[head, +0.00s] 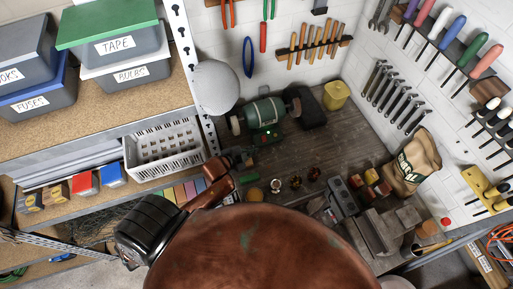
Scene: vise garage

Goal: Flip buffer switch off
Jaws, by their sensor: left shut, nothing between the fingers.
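The buffer (262,115) is a green bench machine with a wheel at each end, standing at the back of the dark workbench against the wall. Its switch is too small to make out clearly on the front of the base, and I cannot tell its position. My left gripper (243,157) is shut and empty, just in front of and slightly left of the buffer's base. I cannot tell whether it touches the base. My right gripper is not in view.
A white basket (163,148) stands on the shelf left of the gripper. A round white lamp-like disc (215,87) hangs left of the buffer. Small round pieces (296,183), a grey vise (380,232) and a brown sack (411,162) are on the bench (330,140).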

